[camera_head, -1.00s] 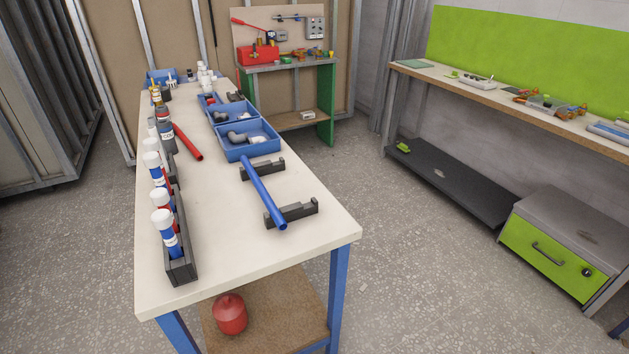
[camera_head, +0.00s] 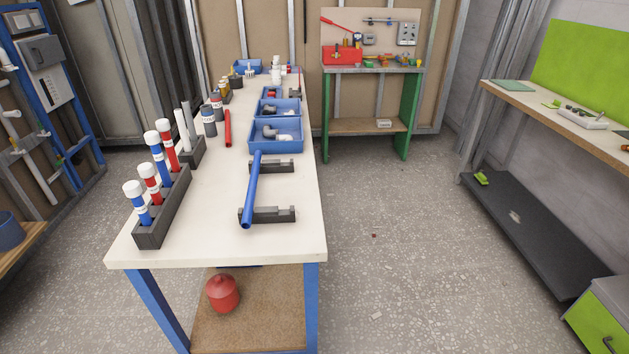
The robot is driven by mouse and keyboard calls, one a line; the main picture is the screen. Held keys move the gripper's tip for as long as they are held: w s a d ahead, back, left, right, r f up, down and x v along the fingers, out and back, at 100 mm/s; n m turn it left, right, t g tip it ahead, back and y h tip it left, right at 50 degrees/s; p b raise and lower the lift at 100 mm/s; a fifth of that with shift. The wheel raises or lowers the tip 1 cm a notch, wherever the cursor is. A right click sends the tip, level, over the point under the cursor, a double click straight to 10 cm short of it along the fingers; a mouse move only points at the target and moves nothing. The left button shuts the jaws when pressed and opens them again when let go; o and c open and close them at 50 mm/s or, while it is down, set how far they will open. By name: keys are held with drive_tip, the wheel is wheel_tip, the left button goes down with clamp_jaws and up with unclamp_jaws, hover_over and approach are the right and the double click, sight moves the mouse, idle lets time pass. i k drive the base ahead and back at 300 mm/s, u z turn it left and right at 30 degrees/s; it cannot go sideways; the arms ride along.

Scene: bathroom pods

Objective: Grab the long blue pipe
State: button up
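The long blue pipe (camera_head: 252,190) lies on the white-topped workbench, right of its middle. It rests across two dark grey holders, the nearer one (camera_head: 275,215) close to the front of the bench and the farther one (camera_head: 275,166) behind it. The pipe's open near end points toward me. Its far end reaches close to the front blue bin. Nothing is touching the pipe except the holders, as far as I can see. My gripper and arm are not in this view.
The workbench (camera_head: 190,245) also carries a dark rack (camera_head: 165,215) of red and blue tubes at left, a short red pipe (camera_head: 228,128) and blue bins (camera_head: 276,145). A red canister (camera_head: 222,293) sits on the lower shelf. Open floor (camera_head: 410,240) lies right of the bench.

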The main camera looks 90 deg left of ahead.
sight(246, 223)
drive_tip(key=z, duration=0.1)
drive_tip(key=i, duration=1.3)
drive_tip(key=u, duration=1.55)
drive_tip(key=i, duration=0.15)
drive_tip(key=u, duration=2.7)
drive_tip(key=i, duration=1.7)
drive_tip(key=z, duration=0.2)
